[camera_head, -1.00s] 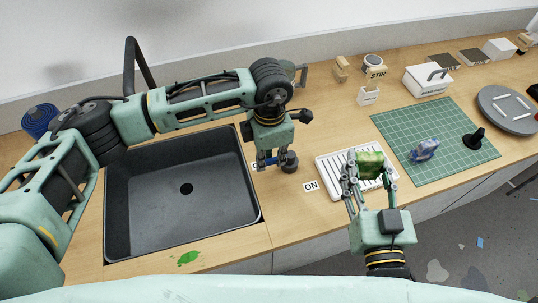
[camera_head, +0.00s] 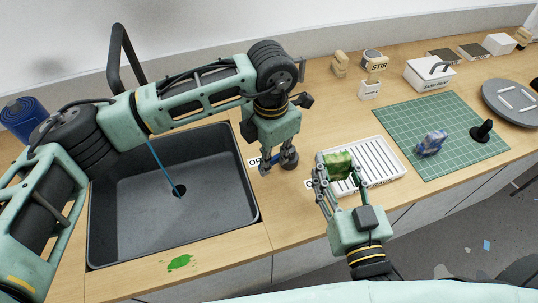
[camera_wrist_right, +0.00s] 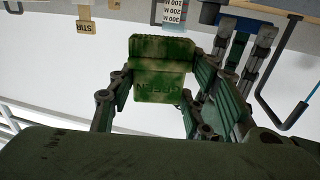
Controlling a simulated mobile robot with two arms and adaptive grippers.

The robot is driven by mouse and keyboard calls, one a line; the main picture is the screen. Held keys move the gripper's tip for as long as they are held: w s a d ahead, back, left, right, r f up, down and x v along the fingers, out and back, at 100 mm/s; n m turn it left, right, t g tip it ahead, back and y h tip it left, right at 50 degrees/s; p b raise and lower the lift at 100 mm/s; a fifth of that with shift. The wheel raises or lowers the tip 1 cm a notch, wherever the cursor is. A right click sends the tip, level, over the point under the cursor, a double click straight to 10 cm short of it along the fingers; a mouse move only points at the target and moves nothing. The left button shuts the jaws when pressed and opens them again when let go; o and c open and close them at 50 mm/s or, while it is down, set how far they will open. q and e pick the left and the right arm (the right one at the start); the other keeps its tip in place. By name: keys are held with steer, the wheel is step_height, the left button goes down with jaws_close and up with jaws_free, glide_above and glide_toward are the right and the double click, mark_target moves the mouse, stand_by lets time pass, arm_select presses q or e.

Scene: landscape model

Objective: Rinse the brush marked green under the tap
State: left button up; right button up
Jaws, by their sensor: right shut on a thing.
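The green brush (camera_head: 338,165) is a dirty green block. My right gripper (camera_head: 329,172) is shut on it, above the left end of the white slatted rack. In the right wrist view the brush (camera_wrist_right: 160,72) sits between the fingers, with inverted lettering on its face. A black tap (camera_head: 124,62) stands behind the sink (camera_head: 150,238), partly hidden by my left arm. A thin blue stream of water (camera_head: 165,168) falls to the drain. My left gripper (camera_head: 277,163) is at the dark tap knob (camera_head: 290,161) right of the sink; its finger gap is unclear.
The white rack (camera_head: 398,172) lies right of the sink, and a green cutting mat (camera_head: 400,122) holds a blue-grey block (camera_head: 432,143) and a black object (camera_head: 482,131). A white lidded box (camera_head: 428,75) stands behind. A blue roll (camera_head: 24,120) is at far left.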

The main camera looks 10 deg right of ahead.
arm_select(q)
steer(key=shift+o, duration=1.4)
step_height(320, 180, up, 12)
